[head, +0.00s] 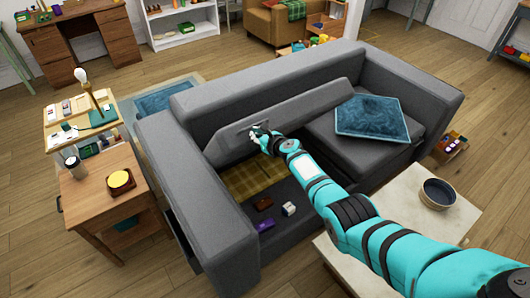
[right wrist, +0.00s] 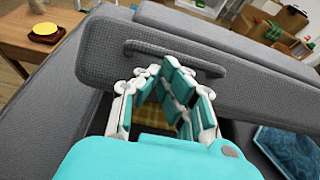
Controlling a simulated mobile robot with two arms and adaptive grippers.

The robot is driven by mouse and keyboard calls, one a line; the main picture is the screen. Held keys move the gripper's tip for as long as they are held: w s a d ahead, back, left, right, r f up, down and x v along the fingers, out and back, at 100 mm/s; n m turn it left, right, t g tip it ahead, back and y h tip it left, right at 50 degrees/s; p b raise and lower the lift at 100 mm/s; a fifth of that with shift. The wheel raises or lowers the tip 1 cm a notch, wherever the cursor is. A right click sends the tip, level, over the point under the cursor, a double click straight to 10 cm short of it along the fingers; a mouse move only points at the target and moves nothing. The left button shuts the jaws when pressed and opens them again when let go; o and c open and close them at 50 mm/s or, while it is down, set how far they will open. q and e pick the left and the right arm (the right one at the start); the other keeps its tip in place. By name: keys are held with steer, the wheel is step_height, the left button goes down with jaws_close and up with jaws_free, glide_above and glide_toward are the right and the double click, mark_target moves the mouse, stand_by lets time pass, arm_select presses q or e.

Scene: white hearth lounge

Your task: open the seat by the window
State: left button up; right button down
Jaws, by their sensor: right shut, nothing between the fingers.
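The grey sofa's long seat lid (head: 310,105) is tilted up, with the storage space under it exposed. A grey bar handle (right wrist: 150,47) is on the lid's face in the right wrist view. My right gripper (head: 262,135) is at the lid by this handle; its fingers (right wrist: 170,80) are shut with nothing held. Whether they touch the handle or lid I cannot tell. In the storage space lie a yellow-brown plaid blanket (head: 252,178), a purple box (head: 266,225), a brown item (head: 264,203) and a white item (head: 289,209). My left gripper is out of view.
A blue cushion (head: 372,117) lies on the sofa's right seat. A pale table (head: 405,200) with a dark bowl (head: 438,194) stands at the right front. A wooden cabinet (head: 95,190) with a yellow-topped object (head: 120,181) stands left. Wooden floor is open at the lower left.

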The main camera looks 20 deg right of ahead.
mark_target(249, 123)
steer(key=shift+w+a+r, duration=0.3)
steer(key=shift+w+r, duration=0.25)
steer(key=shift+r, duration=0.05)
steer(key=shift+w+a+r, duration=0.3)
steer(key=shift+w+r, duration=0.25)
steer(key=shift+r, duration=0.05)
steer(key=shift+w+a+r, duration=0.3)
steer(key=shift+w+r, duration=0.25)
steer(key=shift+r, duration=0.05)
steer(key=shift+f, duration=0.15)
